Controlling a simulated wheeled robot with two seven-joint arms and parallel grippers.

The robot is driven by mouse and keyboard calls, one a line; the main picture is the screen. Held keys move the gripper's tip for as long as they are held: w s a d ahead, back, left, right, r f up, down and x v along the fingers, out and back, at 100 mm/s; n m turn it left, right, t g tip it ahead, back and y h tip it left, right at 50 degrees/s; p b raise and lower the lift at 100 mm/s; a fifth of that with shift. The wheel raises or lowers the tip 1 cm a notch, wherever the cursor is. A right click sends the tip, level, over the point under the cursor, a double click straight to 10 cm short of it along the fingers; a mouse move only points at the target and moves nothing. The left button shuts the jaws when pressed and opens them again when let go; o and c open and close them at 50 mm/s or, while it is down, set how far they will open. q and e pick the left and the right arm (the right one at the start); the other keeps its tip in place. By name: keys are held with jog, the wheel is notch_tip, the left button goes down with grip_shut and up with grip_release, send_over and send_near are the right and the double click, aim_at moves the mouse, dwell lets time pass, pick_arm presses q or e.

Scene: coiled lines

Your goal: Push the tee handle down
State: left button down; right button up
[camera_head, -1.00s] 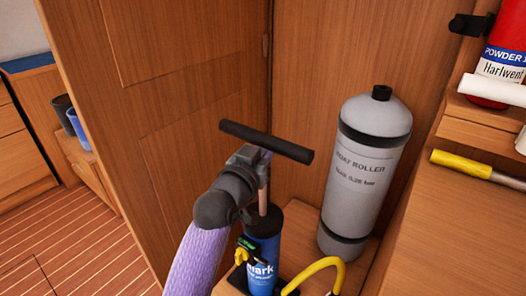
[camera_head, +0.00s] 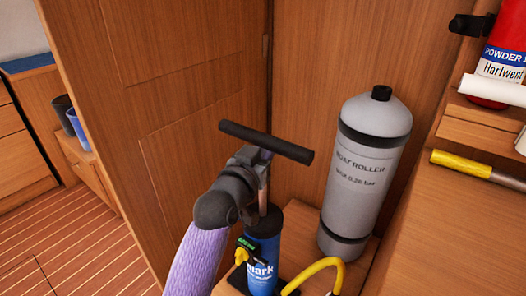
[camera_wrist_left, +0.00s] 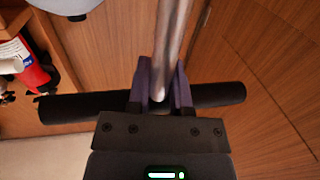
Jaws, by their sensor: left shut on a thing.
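The tee handle (camera_head: 285,149) is a black crossbar on a metal rod, raised above a blue pump body (camera_head: 263,250) in the head view. The crossbar is tilted slightly in the picture. My left gripper (camera_head: 256,160) is just below the crossbar, at the rod. In the left wrist view, the crossbar (camera_wrist_left: 218,95) spans both sides of my gripper (camera_wrist_left: 160,88), and the metal rod (camera_wrist_left: 174,40) lies between its two fingers. The gripper is shut on the tee handle. The finger contact is partly hidden in the head view. My right gripper is not in view.
A grey cylinder (camera_head: 364,175) stands close to the right of the pump. A yellow hose (camera_head: 318,266) curves from the pump's base. Wooden panels (camera_head: 190,110) rise behind. A red extinguisher (camera_head: 503,60) and a yellow-handled tool (camera_head: 462,164) are on the right.

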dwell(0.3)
pick_arm(q)
jog(key=shift+f, duration=0.25)
notch_tip(320, 180, down, 7)
jog(key=b, duration=0.3)
jog(key=shift+f, duration=0.2)
jog(key=c, duration=0.5)
grip_release()
jog(key=shift+r, duration=0.1)
jog(key=shift+c, duration=0.2)
jog(key=shift+s, duration=0.1)
